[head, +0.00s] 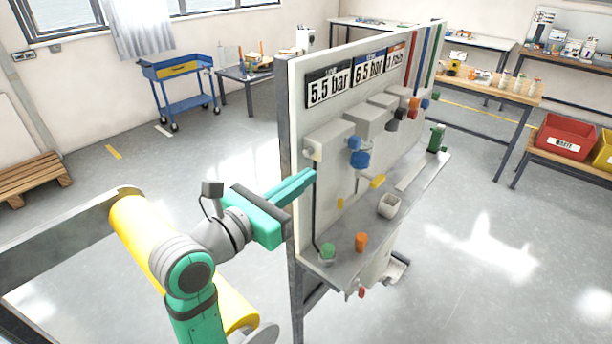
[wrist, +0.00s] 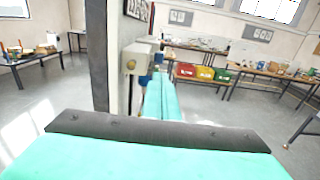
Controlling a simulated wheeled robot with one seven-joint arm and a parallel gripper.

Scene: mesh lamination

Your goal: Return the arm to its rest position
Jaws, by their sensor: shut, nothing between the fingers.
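My gripper (head: 308,174) shows in the head view at the end of my green and grey arm, left of the upright panel. Its teal fingers are together and hold nothing. They point right, towards the left edge of the panel (head: 300,130), in front of its grey boxes. In the wrist view the closed fingers (wrist: 161,82) reach forward beside the panel's face, close to a grey box with a round knob (wrist: 131,63). I cannot tell whether the fingers touch anything there.
The panel's shelf (head: 330,265) carries an orange cylinder (head: 361,242), a green knob (head: 327,251) and a white cup (head: 389,205). A yellow roll (head: 140,235) lies near my arm. A blue cart (head: 182,88) stands behind. The floor between is open.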

